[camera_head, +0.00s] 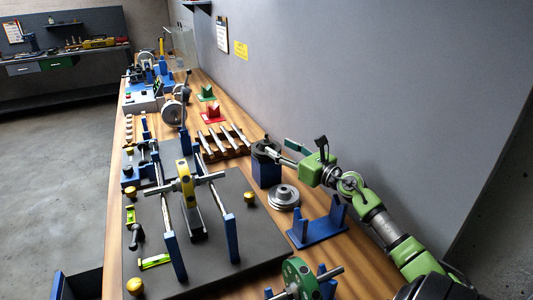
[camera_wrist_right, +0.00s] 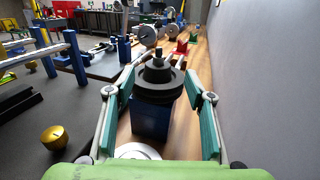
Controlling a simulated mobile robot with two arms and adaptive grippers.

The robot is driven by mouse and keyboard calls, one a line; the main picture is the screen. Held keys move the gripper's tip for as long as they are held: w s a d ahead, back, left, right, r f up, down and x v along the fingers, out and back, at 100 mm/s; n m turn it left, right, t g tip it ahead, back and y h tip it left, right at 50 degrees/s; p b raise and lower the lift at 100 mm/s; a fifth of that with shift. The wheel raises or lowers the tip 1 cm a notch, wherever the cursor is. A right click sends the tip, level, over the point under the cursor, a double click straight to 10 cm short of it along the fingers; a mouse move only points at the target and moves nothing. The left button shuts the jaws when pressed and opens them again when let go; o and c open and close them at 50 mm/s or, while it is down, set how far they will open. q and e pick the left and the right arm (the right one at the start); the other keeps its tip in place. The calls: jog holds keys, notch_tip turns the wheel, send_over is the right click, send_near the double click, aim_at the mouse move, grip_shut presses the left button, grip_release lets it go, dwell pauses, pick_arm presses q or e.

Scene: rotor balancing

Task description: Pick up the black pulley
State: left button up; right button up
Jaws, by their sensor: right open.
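The black pulley (camera_head: 265,147) is a dark stepped disc with a knob-like top. It sits upright on a blue block (camera_head: 266,174) near the wall side of the bench. In the right wrist view the pulley (camera_wrist_right: 158,82) appears between the fingertips, on top of the blue block (camera_wrist_right: 151,120). My right gripper (camera_head: 281,151) is open and empty, with its fingertips close to the pulley. In the right wrist view its green-padded fingers (camera_wrist_right: 158,88) are spread left and right of the pulley. I cannot tell whether either finger touches it. My left gripper is out of view.
A silver stepped pulley (camera_head: 284,196) lies below the right arm, beside a blue cradle (camera_head: 318,230). A dark plate (camera_head: 262,245) with a balancing stand and rotor fills the left. Shafts on a wooden rack (camera_head: 222,142) stand beyond the block. The grey wall is close on the right.

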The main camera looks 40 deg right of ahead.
aim_at(269, 141)
jog(key=shift+w+a+r, duration=0.15)
jog(key=shift+w+r, duration=0.05)
jog(key=shift+w, duration=0.7)
jog(key=shift+w+f+p, duration=0.2)
jog(key=shift+w+p, duration=0.05)
jog(key=shift+w, duration=1.1)
jog(key=shift+w+f+p, duration=0.15)
jog(key=shift+w+p, duration=0.05)
jog(key=shift+w, duration=1.1)
grip_shut()
jog(key=shift+r, duration=0.4)
jog(key=shift+d+f, duration=0.1)
jog(key=shift+d, duration=0.1)
